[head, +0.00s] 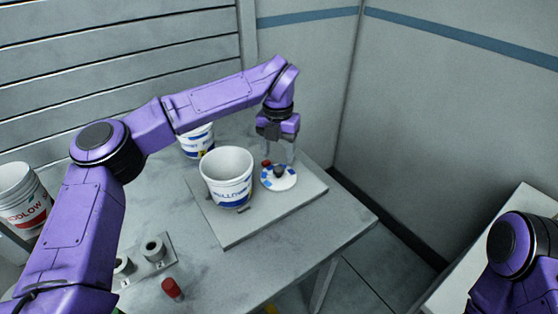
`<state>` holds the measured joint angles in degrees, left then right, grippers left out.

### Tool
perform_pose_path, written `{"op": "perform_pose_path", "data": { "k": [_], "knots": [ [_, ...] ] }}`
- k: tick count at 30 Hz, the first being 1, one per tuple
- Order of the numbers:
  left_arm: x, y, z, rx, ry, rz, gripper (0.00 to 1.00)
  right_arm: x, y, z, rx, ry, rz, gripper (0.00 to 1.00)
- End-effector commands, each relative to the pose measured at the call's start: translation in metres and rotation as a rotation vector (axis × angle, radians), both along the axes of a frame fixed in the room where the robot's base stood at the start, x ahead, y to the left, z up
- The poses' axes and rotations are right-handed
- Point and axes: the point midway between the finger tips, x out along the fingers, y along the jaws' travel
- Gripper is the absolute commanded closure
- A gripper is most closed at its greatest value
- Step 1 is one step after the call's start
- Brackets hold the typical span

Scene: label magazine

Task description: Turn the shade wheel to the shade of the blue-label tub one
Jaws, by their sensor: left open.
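The shade wheel (290,182) is a small white disc with blue patches around its rim and a dark knob at its middle. It lies on a grey raised board (240,234) on the table. My left gripper (281,156) points down just above the wheel, open, its fingers near the dark knob. I cannot tell whether they touch it. A white open tub with blue lettering (228,186) stands on the board, left of the wheel. Another white tub with a blue label (197,144) stands behind it, partly hidden by my left arm. My right gripper is out of view.
A tub with red lettering (24,208) stands at the far left. A holder with round sockets (152,250) and a red cylinder (172,288) are at the table's front left. A small red piece (266,163) shows at the wheel's far edge. Walls close off the back.

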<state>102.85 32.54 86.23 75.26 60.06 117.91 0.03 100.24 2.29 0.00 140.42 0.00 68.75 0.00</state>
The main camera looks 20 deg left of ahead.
Motion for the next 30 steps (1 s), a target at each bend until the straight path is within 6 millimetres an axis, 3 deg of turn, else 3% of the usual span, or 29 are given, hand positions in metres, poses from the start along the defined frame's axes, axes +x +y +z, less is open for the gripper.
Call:
{"op": "perform_pose_path", "data": {
  "k": [3, 7, 17, 23, 30],
  "knots": [
    [-0.001, 0.000, -0.025, 0.000, 0.004, 0.000, 0.41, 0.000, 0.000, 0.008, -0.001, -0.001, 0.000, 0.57],
    [0.000, 0.001, -0.043, 0.000, 0.001, 0.002, 0.41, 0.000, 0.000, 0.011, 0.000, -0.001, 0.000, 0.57],
    [0.000, 0.001, -0.053, 0.001, -0.001, 0.004, 0.41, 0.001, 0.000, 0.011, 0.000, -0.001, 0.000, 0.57],
    [0.000, 0.001, -0.052, 0.001, -0.001, 0.004, 0.97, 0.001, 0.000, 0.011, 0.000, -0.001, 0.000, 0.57],
    [0.000, 0.001, -0.053, 0.001, -0.002, 0.015, 0.97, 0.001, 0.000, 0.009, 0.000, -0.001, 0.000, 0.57]
  ]
}}
